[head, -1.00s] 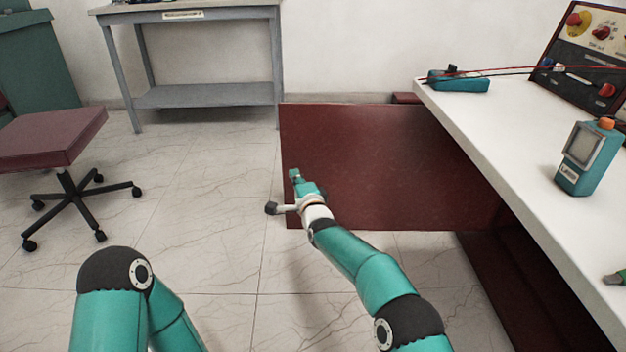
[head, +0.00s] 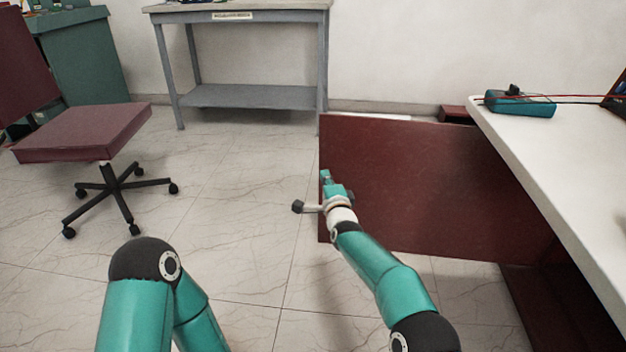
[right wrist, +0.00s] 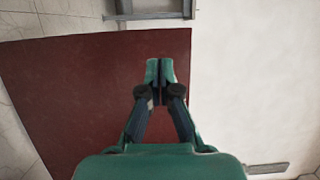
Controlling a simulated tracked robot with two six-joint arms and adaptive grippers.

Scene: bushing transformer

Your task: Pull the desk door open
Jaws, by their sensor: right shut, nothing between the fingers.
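The desk door (head: 430,185) is a dark red panel that stands swung out from the white-topped desk (head: 570,180). It also fills much of the right wrist view (right wrist: 70,85). My right gripper (head: 325,175) is at the door's free left edge in the head view. In the right wrist view its fingers (right wrist: 160,68) are together with nothing between them, over the door near its edge. I cannot tell whether they touch the door. My left arm shows at the lower left, but its gripper is out of view.
An office chair (head: 85,130) with a dark red seat stands at the left. A grey table (head: 250,97) is against the back wall. A teal device (head: 520,104) with red leads lies on the desk. The tiled floor left of the door is clear.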

